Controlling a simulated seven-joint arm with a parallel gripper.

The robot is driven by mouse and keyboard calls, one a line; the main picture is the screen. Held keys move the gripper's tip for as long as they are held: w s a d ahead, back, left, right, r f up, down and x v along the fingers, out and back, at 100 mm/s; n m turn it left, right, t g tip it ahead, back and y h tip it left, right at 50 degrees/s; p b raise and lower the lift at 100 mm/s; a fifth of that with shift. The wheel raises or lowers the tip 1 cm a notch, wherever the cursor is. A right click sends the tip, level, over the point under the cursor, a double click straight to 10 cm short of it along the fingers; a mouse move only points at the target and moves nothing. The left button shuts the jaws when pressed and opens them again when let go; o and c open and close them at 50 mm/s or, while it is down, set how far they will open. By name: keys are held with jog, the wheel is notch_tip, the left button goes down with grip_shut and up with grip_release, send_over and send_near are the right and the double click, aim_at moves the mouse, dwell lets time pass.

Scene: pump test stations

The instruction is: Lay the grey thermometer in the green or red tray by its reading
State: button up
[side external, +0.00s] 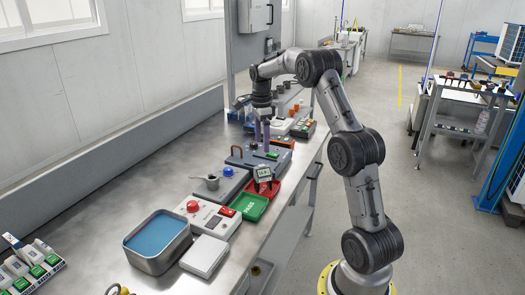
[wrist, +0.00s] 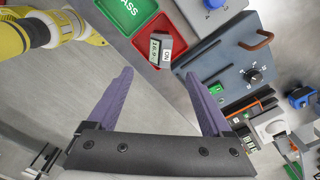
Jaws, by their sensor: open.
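A small grey thermometer (side external: 264,174) with a pale display stands out over the red tray (side external: 276,187). In the wrist view the thermometer (wrist: 167,47) lies at the corner of the red tray (wrist: 176,20), partly inside it. Its display shows digits that look like 16.9, but they are small. The green tray (side external: 250,208), marked PASS, is beside the red one and also shows in the wrist view (wrist: 106,8). My gripper (side external: 263,147) is open and empty, above the bench beyond the trays. Its purple fingers (wrist: 158,73) are apart from the thermometer.
A grey station with a brown handle and dial (wrist: 248,70) is close to my gripper. A station with a blue knob (side external: 220,181), a red-button box (side external: 208,216) and a blue-lined bin (side external: 157,241) stand nearer the camera.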

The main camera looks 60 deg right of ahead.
jog(key=s+a+r+n+t, duration=0.1)
jog(key=s+a+r+n, duration=0.1)
jog(key=a+r+n, duration=0.35)
jog(key=s+a+r+n+t, duration=0.1)
jog(key=s+a+r+n, duration=0.15)
jog(key=a, duration=0.55)
jog(key=s+a+r+n+t, duration=0.1)
jog(key=a+r+n, duration=0.3)
jog(key=a, duration=0.3)
jog(key=s+a+f+n+t, duration=0.2)
jog(key=s+a+f+n, duration=0.2)
jog(key=s+a+n, duration=0.8)
jog(key=s+n, duration=0.3)
jog(key=s, duration=0.1)
jog(key=shift+s+a+t, duration=0.4)
jog(key=shift+f, duration=0.1)
